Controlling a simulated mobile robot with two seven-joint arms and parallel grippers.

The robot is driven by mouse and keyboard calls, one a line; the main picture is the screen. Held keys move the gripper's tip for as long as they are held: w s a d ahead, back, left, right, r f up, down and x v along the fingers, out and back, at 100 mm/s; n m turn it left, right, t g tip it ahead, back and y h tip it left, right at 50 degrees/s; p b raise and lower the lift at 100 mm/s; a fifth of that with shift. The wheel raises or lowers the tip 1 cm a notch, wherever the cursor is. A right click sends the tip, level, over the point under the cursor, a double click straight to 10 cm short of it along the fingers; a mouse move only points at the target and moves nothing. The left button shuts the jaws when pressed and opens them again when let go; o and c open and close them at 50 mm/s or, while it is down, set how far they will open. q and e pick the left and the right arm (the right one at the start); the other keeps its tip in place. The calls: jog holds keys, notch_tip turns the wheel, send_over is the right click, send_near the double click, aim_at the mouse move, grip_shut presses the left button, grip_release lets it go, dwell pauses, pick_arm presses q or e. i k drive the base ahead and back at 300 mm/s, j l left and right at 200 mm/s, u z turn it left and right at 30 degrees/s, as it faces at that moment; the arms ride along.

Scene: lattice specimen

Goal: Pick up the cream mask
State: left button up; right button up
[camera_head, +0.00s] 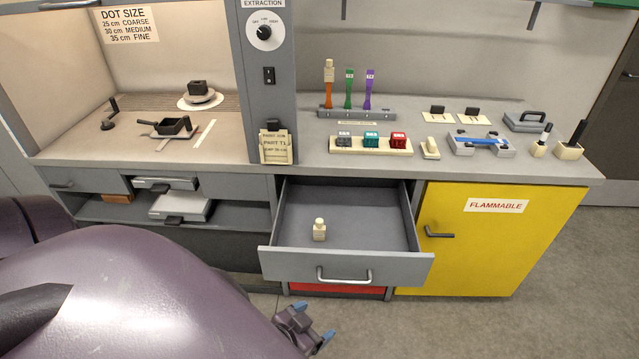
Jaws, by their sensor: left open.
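A small cream piece with a narrower top (319,230), which may be the cream mask, stands upright in the open grey drawer (345,264), near its front left. A similar cream piece (329,70) sits on top of the orange upright in the rack, and a small cream block (431,148) stands on the counter; I cannot tell for sure which is the mask. My left gripper (315,322), with blue fingertips, is open and empty, low in front of the drawer and apart from it. My right gripper is out of view.
The yellow flammable cabinet (490,245) stands right of the drawer. The counter (300,183) above holds a grey rack (356,113), a tray of coloured blocks (342,149) and a blue-and-grey fixture (481,144). The rest of the drawer floor is bare. Open floor (560,300) lies at the right.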

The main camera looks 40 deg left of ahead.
aim_at(318, 230)
jog(key=i+j+u, duration=0.3)
jog(key=j, duration=0.15)
jog(key=i+j+u, duration=0.25)
jog(key=j, duration=0.2)
jog(key=i+j+u, duration=0.15)
jog(key=j+u, duration=0.15)
jog(key=j, duration=0.15)
